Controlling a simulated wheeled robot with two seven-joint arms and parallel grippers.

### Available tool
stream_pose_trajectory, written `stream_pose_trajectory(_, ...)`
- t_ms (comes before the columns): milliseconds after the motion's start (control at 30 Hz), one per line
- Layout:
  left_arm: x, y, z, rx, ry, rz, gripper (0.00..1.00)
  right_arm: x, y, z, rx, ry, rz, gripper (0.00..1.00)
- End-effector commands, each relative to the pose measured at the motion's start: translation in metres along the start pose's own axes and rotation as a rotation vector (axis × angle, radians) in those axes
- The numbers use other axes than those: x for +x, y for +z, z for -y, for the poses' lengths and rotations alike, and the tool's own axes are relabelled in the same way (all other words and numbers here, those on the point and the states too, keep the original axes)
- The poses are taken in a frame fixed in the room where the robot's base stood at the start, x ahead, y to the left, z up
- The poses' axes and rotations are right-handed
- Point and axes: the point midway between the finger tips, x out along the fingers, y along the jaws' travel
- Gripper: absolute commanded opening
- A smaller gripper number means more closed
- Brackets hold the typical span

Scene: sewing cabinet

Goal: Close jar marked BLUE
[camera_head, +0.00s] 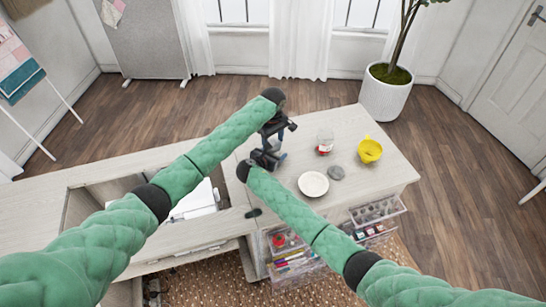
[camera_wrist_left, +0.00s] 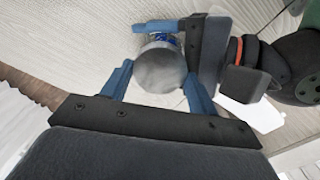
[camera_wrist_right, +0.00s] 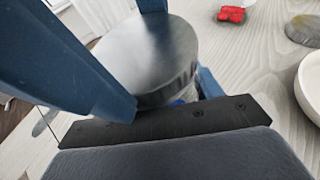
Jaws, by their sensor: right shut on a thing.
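A jar with a round grey metal lid (camera_wrist_left: 160,68) and a bit of blue marking on its side stands on the cabinet top (camera_head: 385,185). The lid (camera_wrist_right: 155,55) is at the jar's top; I cannot tell whether it is fully seated. My left gripper (camera_head: 276,138) is above the jar, its fingers (camera_wrist_left: 158,88) on either side of the lid and apart. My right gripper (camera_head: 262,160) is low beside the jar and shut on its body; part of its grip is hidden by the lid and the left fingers. In the head view the grippers mostly hide the jar.
Open clear drawers (camera_head: 375,217) stick out at the front. A white machine (camera_head: 195,202) sits in the cabinet opening.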

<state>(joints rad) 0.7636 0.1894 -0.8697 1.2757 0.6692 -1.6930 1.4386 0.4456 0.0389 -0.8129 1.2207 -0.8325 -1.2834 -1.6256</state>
Motion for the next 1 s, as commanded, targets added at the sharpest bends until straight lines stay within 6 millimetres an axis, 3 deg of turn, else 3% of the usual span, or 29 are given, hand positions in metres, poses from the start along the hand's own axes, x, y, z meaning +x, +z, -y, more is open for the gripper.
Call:
stream_pose_trajectory(33, 0.0, 0.0001, -0.0001, 0.0, 0.0, 0.0, 0.48, 0.0, -0.0001, 0.0, 0.0, 0.0, 0.0, 0.01)
stream_pose_trajectory(133, -0.0001, 0.0001, -0.0001, 0.0, 0.0, 0.0, 0.31, 0.0, -0.0001, 0.0, 0.0, 0.0, 0.0, 0.01)
stream_pose_trajectory(433, -0.0001, 0.0, -0.0001, 0.065, 0.0, 0.0, 0.31, -0.0001, -0.0001, -0.0001, 0.0, 0.0, 0.0, 0.01)
stream_pose_trajectory(1000, 0.0001, -0.0001, -0.0001, 0.892, -0.001, 0.0, 0.31, 0.0, -0.0001, -0.0001, 0.0, 0.0, 0.0, 0.01)
